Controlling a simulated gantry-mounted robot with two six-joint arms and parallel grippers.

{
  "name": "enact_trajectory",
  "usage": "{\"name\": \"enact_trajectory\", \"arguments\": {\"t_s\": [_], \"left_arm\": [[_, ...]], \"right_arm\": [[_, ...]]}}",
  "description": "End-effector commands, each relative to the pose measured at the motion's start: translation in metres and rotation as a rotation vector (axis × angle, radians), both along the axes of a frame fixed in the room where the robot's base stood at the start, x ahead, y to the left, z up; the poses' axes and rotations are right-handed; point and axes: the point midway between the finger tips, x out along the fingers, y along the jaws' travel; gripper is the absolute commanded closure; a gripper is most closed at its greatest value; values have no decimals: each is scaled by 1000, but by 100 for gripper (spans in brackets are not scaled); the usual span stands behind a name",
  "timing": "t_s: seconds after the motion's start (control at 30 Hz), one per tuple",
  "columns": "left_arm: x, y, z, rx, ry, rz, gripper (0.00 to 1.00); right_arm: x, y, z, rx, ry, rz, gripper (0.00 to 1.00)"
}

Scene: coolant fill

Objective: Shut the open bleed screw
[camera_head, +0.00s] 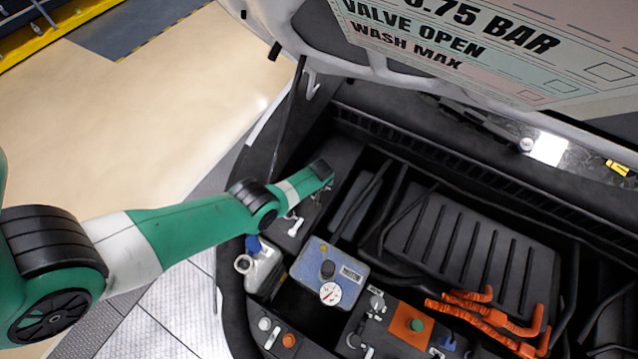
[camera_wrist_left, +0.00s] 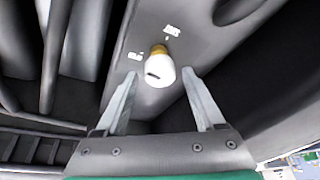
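In the left wrist view a bleed screw (camera_wrist_left: 160,70) with a white rounded head, a dark slot in it and a brass-coloured collar stands on a grey panel (camera_wrist_left: 185,45). My right gripper is not in view.
A blue-grey box (camera_head: 348,273) with a round gauge (camera_head: 330,293) stands near the arm. A translucent bottle with a blue cap (camera_head: 253,244) is left of it. Orange hoses (camera_head: 490,318) and a ribbed black cover (camera_head: 470,245) lie to the right. A sign (camera_head: 480,45) hangs above the bay.

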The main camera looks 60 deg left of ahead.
Motion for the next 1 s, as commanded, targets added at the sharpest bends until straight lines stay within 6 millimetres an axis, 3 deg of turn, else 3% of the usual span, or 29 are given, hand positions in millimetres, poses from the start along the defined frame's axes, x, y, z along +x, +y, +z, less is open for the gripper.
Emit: {"name": "enact_trajectory", "arguments": {"t_s": [0.03, 0.37, 0.73, 1.0], "left_arm": [[0, 0, 0, 0, 0, 0, 40], [0, 0, 0, 0, 0, 0, 100], [-1, 0, 0, -1, -1, -33, 100], [-2, 0, 0, -2, 0, -177, 100]], "right_arm": [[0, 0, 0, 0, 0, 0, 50], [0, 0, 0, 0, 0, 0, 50], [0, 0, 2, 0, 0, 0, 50], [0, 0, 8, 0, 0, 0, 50]]}}
